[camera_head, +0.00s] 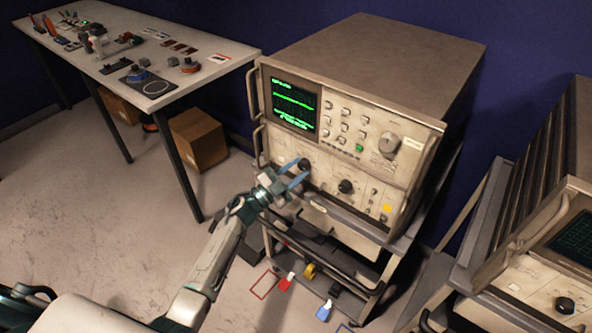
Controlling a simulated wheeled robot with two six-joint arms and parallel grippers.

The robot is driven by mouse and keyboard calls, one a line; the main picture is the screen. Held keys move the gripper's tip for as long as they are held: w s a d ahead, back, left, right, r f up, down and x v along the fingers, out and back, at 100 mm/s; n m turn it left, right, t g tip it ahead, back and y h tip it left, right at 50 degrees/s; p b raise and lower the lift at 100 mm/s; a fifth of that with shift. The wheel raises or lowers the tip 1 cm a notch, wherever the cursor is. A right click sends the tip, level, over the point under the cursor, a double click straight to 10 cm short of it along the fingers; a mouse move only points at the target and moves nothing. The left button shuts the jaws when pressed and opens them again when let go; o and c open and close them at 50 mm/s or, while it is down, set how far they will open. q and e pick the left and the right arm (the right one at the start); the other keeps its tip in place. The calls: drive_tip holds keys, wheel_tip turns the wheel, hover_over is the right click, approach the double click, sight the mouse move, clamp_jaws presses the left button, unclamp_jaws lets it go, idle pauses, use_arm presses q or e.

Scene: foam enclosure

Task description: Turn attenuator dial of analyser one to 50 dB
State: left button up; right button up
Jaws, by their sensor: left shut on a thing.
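A beige analyser (360,110) stands on a cart in the middle, with a lit green screen (293,104) and a lower panel of knobs. My left gripper (299,173) is at the left part of that lower panel, its blue fingers shut on a dark dial (304,164). The fingers partly cover the dial, and its markings are too small to read. A second black dial (346,187) is to the right on the same panel, apart from the gripper. A large beige knob (388,144) is on the upper panel. My right gripper is not in view.
A second analyser (535,240) stands at the right on its own cart. A white table (130,30) with small parts is at the back left, with cardboard boxes (198,138) below. The floor at left is clear.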

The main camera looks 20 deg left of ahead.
use_arm(q)
drive_tip(key=o, duration=1)
drive_tip(key=shift+c, duration=0.2)
drive_tip(key=shift+s+a+f, duration=0.15)
drive_tip(key=shift+s+f, duration=0.05)
drive_tip(key=b+v, duration=0.3)
drive_tip(key=v, duration=0.7)
drive_tip(key=shift+s+a+r, duration=0.1)
drive_tip(key=shift+a, duration=0.05)
